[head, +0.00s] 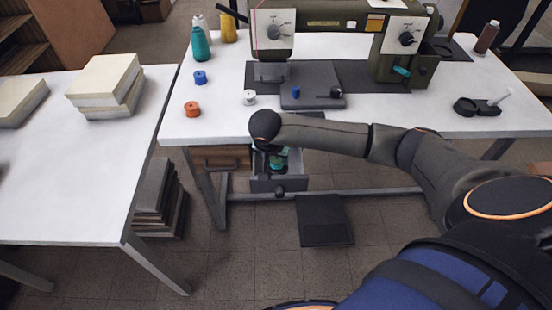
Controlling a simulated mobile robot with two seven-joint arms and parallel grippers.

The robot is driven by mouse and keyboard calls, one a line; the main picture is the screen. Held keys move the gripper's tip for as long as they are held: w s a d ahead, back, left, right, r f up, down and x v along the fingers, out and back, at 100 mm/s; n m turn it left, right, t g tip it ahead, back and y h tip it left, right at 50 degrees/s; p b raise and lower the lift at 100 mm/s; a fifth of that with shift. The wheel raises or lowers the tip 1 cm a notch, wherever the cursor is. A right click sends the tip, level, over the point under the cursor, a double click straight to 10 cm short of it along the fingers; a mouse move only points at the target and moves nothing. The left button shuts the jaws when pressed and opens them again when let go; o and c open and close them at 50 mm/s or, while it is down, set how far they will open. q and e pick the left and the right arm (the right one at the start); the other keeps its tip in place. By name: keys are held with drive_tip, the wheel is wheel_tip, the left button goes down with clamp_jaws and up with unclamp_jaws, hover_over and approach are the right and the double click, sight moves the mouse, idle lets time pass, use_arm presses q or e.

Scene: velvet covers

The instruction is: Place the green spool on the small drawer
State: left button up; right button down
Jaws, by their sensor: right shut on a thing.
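My right arm comes in from the right, across the front of the sewing table. Its gripper (268,148) points down over the open small drawer (276,184) below the table's front edge. A green spool (279,161) shows just under the gripper, inside the outline of the drawer. The gripper is shut on it, with the fingers mostly hidden by the wrist. I cannot tell whether the spool touches the drawer floor. My left gripper is not in view.
The white sewing table (225,120) holds a sewing machine (330,20), a blue spool (200,77), an orange spool (192,109) and a white spool (249,97). A side table (60,160) stands left. A foot pedal (324,220) lies on the floor.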

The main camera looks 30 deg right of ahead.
drive_tip(key=shift+f, duration=0.35)
drive_tip(key=shift+f, duration=0.1)
drive_tip(key=shift+f, duration=0.15)
drive_tip(key=shift+c, duration=1.6)
unclamp_jaws()
